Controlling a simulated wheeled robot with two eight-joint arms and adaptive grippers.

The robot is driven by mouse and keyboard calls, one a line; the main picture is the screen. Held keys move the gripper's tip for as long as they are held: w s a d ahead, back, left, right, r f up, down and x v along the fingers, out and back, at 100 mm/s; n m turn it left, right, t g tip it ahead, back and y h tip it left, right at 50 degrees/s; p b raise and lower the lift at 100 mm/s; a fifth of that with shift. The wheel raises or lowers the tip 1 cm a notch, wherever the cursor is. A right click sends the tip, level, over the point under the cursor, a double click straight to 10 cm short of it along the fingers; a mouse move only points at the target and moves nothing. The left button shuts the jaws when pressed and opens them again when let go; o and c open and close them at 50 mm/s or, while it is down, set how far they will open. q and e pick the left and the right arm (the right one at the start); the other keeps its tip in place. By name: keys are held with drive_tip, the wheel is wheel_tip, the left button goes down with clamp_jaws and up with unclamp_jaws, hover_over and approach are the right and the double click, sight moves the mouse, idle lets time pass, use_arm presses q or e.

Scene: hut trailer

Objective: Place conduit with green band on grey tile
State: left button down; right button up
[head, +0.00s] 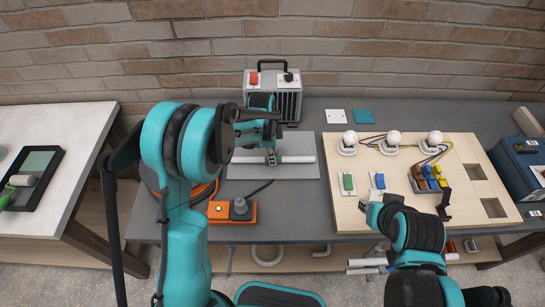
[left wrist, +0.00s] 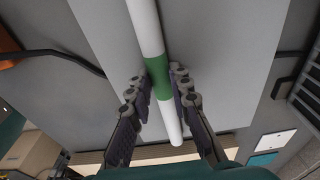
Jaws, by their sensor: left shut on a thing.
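The conduit with the green band (head: 297,159) is a white tube lying level above or on a grey sheet (head: 300,173); I cannot tell if it touches. My left gripper (head: 271,156) is shut on it near the middle. In the left wrist view the conduit (left wrist: 147,28) runs between the fingers (left wrist: 158,92), which sit either side of its green band. A whitish tile (head: 336,116) and a teal tile (head: 364,117) lie at the back of the table. My right gripper (head: 404,207) is open and empty over the wooden board's front edge, partly hidden by its own arm.
The wooden board (head: 400,175) on the right holds several bulbs, switches and coloured connectors. A grey box with a red switch (head: 275,95) stands behind the sheet. An orange box with a dark knob (head: 233,212) sits in front. A blue case (head: 520,160) stands far right.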

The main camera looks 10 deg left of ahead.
use_arm(q)
drive_tip(key=shift+r, duration=0.1)
drive_tip(key=shift+f, duration=0.2)
drive_tip(key=c, duration=1.4)
unclamp_jaws()
